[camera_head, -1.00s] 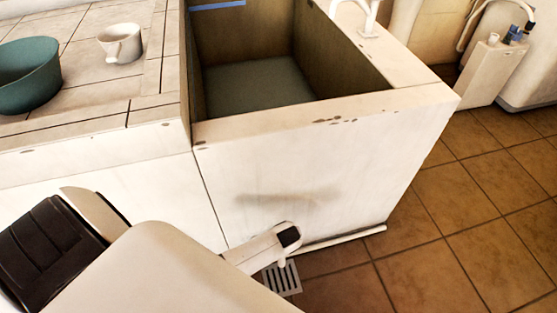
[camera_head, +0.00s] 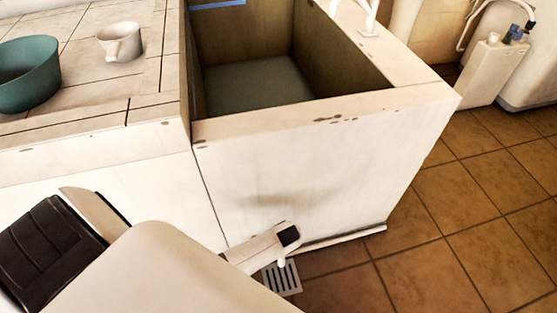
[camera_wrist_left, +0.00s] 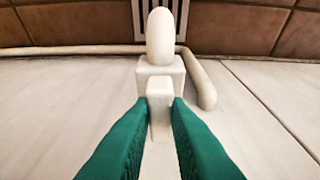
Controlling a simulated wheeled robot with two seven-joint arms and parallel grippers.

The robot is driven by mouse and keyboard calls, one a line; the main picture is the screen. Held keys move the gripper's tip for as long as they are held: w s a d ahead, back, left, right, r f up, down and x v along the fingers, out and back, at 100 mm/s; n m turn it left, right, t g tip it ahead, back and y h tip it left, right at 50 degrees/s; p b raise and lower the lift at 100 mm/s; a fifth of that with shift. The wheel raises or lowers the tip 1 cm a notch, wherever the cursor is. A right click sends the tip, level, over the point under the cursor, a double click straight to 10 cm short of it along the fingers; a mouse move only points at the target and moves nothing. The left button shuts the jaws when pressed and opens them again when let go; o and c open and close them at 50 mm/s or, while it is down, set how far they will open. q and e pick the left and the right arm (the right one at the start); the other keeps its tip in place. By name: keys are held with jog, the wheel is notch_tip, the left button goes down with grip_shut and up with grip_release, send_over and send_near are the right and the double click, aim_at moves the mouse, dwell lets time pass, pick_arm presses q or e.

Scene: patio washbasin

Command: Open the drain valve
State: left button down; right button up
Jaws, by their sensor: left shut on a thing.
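The drain valve (camera_wrist_left: 160,68) is a white block with a rounded spout, low on the front of the washbasin (camera_head: 310,165). Its small white lever (camera_wrist_left: 160,118) points toward the wrist camera. My left gripper (camera_wrist_left: 159,103) has its green fingers closed on either side of this lever. In the head view my left wrist (camera_head: 268,245) covers most of the valve, and only a bit of white spout shows above the floor grate (camera_head: 283,278). The fingers are hidden there. My right gripper is in neither view.
A white pipe (camera_head: 340,240) runs along the basin's foot. A teal bowl (camera_head: 28,75) and a white mug (camera_head: 121,42) stand on the tiled counter. The brown tiled floor (camera_head: 440,225) to the right is clear.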

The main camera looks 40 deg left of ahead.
pick_arm(q)
jog(key=shift+r+n+p, duration=0.2)
jog(key=shift+n+p, duration=0.3)
jog(key=shift+p, duration=0.1)
jog(key=shift+w+n+g+y+p, duration=0.15)
jog(key=shift+n+g+y+p, duration=0.25)
jog(key=shift+n+p, duration=0.5)
jog(key=n, duration=0.1)
jog(key=n+g+p, duration=0.1)
jog(key=shift+w+d+n, duration=0.15)
jog(key=shift+w+n, duration=0.05)
jog(key=shift+n, duration=0.2)
jog(key=shift+f+n+g, duration=0.1)
jog(key=shift+n+g, duration=0.4)
jog(key=shift+n, duration=0.4)
jog(key=n, duration=0.1)
jog(key=n+g, duration=0.1)
jog(key=shift+w+n, duration=0.2)
jog(key=shift+n, duration=0.1)
jog(key=shift+w+f+n+g, duration=0.1)
jog(key=shift+n+g, duration=0.4)
jog(key=shift+n, duration=1.2)
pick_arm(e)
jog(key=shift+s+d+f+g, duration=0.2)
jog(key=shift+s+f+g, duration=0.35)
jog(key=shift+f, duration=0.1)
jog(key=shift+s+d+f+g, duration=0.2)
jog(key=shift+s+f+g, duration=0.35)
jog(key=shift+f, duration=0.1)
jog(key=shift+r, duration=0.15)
